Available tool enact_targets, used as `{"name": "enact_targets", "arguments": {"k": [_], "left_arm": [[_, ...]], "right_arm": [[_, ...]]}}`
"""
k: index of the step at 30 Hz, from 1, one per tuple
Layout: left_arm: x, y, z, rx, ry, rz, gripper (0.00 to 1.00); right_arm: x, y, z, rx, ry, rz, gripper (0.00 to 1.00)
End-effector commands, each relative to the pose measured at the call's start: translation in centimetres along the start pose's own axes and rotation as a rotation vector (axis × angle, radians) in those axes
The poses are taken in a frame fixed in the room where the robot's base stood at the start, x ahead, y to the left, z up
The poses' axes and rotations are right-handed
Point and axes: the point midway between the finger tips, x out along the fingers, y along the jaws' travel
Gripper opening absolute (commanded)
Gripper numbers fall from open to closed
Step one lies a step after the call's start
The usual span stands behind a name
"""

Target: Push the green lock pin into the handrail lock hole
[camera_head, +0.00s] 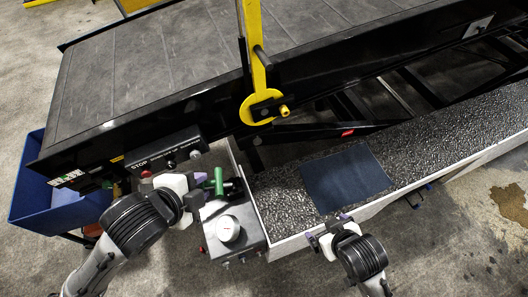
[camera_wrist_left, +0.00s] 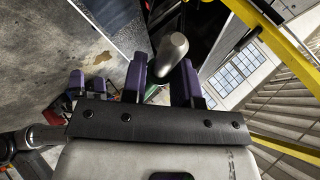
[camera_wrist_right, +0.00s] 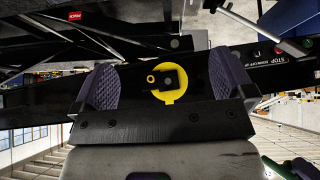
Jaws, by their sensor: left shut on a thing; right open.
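The green lock pin (camera_head: 218,181) is at my left gripper (camera_head: 202,188), above the grey control box. My left gripper is shut on it; in the left wrist view a grey rounded end (camera_wrist_left: 173,48) shows between the purple fingers, with a bit of green beside them. The yellow handrail (camera_head: 252,40) rises from a round yellow plate (camera_head: 260,107) on the belt's side, right of and beyond the pin, clearly apart from it. The right wrist view shows this plate (camera_wrist_right: 171,97) with a black block and yellow knob; I cannot tell which opening is the lock hole. My right gripper (camera_head: 328,229) is open and empty.
A grey box with a round white dial (camera_head: 228,228) stands below the left gripper. A STOP button panel (camera_head: 165,155) is behind it. A gravel-topped ledge with a dark blue mat (camera_head: 345,179) lies before the right gripper. A blue bin (camera_head: 60,198) stands at left.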

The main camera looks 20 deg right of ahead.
Motion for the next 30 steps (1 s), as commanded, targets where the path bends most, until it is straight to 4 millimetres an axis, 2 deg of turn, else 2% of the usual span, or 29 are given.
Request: {"name": "enact_targets", "arguments": {"k": [1, 3, 10, 14, 19, 21, 24, 26, 30], "left_arm": [[0.0, 0.0, 0.0, 0.0, 0.0, -0.001, 0.0], [0.0, 0.0, 0.0, 0.0, 0.0, -0.001, 0.0], [0.0, 0.0, 0.0, 0.0, 0.0, -0.001, 0.0], [0.0, 0.0, 0.0, 0.0, 0.0, -0.001, 0.0], [0.0, 0.0, 0.0, 0.0, 0.0, -0.001, 0.0], [0.0, 0.0, 0.0, 0.0, 0.0, -0.001, 0.0], [0.0, 0.0, 0.0, 0.0, 0.0, -0.001, 0.0], [0.0, 0.0, 0.0, 0.0, 0.0, -0.001, 0.0], [0.0, 0.0, 0.0, 0.0, 0.0, -0.001, 0.0]], "right_arm": [[-0.4, 0.7, -2.8, -0.011, 0.062, 0.016, 1.0], [-1.0, 1.4, -6.0, -0.024, 0.133, 0.036, 1.0], [-3.2, 3.2, -16.0, -0.078, 0.323, 0.075, 1.0], [-4.7, 3.1, -21.2, -0.126, 0.403, 0.031, 1.0], [-6.6, 1.7, -27.3, -0.224, 0.466, -0.113, 1.0], [-7.1, 0.6, -29.0, -0.282, 0.467, -0.206, 1.0], [-7.3, -1.1, -30.0, -0.361, 0.444, -0.347, 1.0], [-7.2, -2.1, -29.9, -0.403, 0.42, -0.44, 1.0], [-6.4, -4.7, -28.3, -0.48, 0.352, -0.671, 1.0]]}}
